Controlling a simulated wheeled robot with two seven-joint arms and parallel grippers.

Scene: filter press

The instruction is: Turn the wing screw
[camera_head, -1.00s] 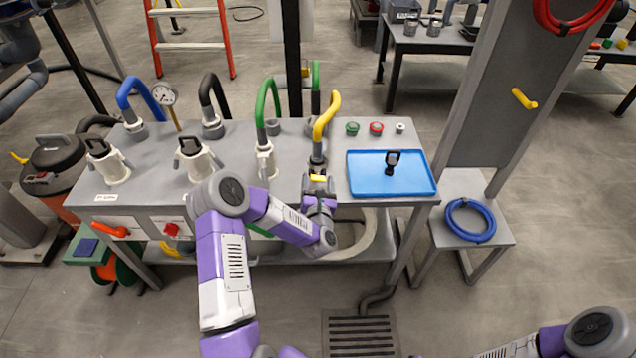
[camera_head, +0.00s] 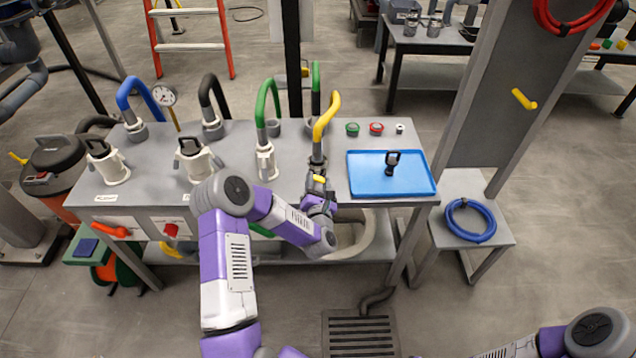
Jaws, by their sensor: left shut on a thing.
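A small yellow piece, which looks like the wing screw (camera_head: 319,178), sits on the dark fitting at the foot of the yellow hose (camera_head: 326,118), near the front edge of the grey bench. My left gripper (camera_head: 319,186) reaches it from the front and is shut on it. The fingers hide most of the screw and part of the fitting, so its exact angle is hard to tell. Part of my right arm shows at the lower right, but its gripper is out of view.
A blue tray (camera_head: 415,184) with a black handled piece (camera_head: 392,162) lies right of my gripper. White fittings with a green hose (camera_head: 262,105) and black handles stand to the left. A blue hose coil (camera_head: 470,221) lies on a low stand. A floor grate (camera_head: 362,335) is in front.

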